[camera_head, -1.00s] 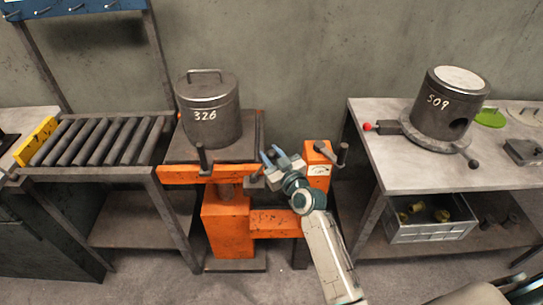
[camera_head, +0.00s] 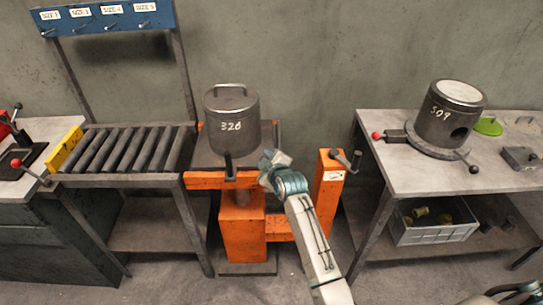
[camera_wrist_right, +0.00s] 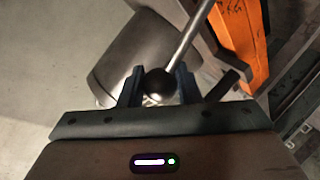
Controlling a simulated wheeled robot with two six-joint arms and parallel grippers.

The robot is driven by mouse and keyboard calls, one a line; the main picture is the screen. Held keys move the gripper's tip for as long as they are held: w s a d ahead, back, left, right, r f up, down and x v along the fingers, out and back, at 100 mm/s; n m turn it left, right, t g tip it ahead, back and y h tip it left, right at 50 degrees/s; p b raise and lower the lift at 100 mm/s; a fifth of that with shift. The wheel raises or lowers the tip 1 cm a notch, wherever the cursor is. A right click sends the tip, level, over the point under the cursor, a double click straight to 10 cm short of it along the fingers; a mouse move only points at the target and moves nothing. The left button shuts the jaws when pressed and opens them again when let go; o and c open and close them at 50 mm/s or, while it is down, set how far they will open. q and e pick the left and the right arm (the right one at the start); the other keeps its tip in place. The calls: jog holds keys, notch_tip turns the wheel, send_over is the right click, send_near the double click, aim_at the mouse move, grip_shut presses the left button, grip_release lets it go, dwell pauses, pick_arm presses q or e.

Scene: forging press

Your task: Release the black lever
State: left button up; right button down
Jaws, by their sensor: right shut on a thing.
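My right gripper (camera_head: 268,162) reaches to the front right corner of the orange lift table (camera_head: 243,230). In the right wrist view its two dark fingers (camera_wrist_right: 158,88) are shut on the black lever's round knob (camera_wrist_right: 159,84). The lever's thin metal rod (camera_wrist_right: 190,35) runs up and to the right from the knob. In the head view the held knob is hidden by the gripper. A grey canister marked 326 (camera_head: 231,115) stands upright on the lift's plate, and it lies behind the fingers in the wrist view (camera_wrist_right: 125,55). My left gripper is not in view.
A black upright handle (camera_head: 228,167) is on the lift's front edge. A crank handle (camera_head: 347,160) is on the orange post to the right. A roller table (camera_head: 128,150) stands left. The right table (camera_head: 395,175) bears a cylinder marked 509 (camera_head: 450,115).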

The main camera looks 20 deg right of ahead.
jog(key=shift+w+a+f, duration=0.15)
jog(key=shift+a, duration=0.5)
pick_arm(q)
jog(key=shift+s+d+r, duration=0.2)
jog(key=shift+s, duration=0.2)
pick_arm(e)
jog(key=shift+w+a+f, duration=0.2)
jog(key=shift+a+f, duration=0.3)
jog(key=shift+a, duration=0.3)
jog(key=c, duration=1.1)
grip_release()
pick_arm(q)
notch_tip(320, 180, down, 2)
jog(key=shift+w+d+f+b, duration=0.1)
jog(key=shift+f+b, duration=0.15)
jog(key=shift+b, duration=0.9)
pick_arm(e)
jog(key=v, duration=1)
jog(key=shift+s, duration=0.35)
